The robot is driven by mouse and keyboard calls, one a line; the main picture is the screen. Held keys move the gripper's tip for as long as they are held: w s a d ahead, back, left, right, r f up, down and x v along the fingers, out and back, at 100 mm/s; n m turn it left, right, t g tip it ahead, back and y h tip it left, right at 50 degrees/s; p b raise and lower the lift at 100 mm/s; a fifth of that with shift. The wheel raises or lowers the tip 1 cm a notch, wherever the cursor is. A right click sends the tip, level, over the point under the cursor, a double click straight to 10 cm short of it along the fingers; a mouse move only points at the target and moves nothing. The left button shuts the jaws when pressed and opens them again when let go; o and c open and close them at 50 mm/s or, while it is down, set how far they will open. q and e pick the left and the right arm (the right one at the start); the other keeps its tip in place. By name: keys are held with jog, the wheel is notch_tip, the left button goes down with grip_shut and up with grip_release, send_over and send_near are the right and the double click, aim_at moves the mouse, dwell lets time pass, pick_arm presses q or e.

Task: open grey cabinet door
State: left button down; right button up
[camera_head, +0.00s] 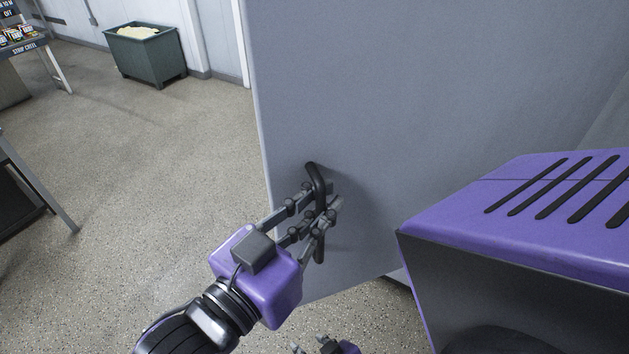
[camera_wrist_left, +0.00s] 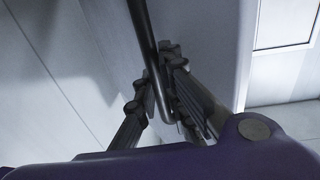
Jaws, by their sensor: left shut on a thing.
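The grey cabinet door (camera_head: 400,110) is a large flat panel that fills the middle and right of the head view. Its left edge stands out over the floor. A black bar handle (camera_head: 315,176) is mounted near that edge. My left gripper (camera_head: 322,214) is shut on the handle, with its fingers around the bar. In the left wrist view the handle (camera_wrist_left: 144,40) runs down between the fingers of my left gripper (camera_wrist_left: 157,92). My right gripper (camera_head: 325,347) shows only in part at the bottom of the head view, and its fingers are too cut off to judge.
A purple slotted housing (camera_head: 530,190), part of my body, covers the lower right. A dark green bin (camera_head: 146,55) with pale contents stands at the back wall. Table legs (camera_head: 40,185) stand at the far left. The speckled floor (camera_head: 160,150) left of the door is clear.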

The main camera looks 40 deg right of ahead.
pick_arm(q)
jog(key=shift+s+a+f, duration=0.1)
jog(key=shift+s+a, duration=0.1)
jog(key=shift+s, duration=0.1)
jog(key=c, duration=2.2)
grip_release()
jog(key=o, duration=0.3)
jog(key=shift+a, duration=0.15)
jog(key=shift+o, duration=0.4)
jog(key=shift+a, duration=0.1)
jog(key=shift+d, duration=0.2)
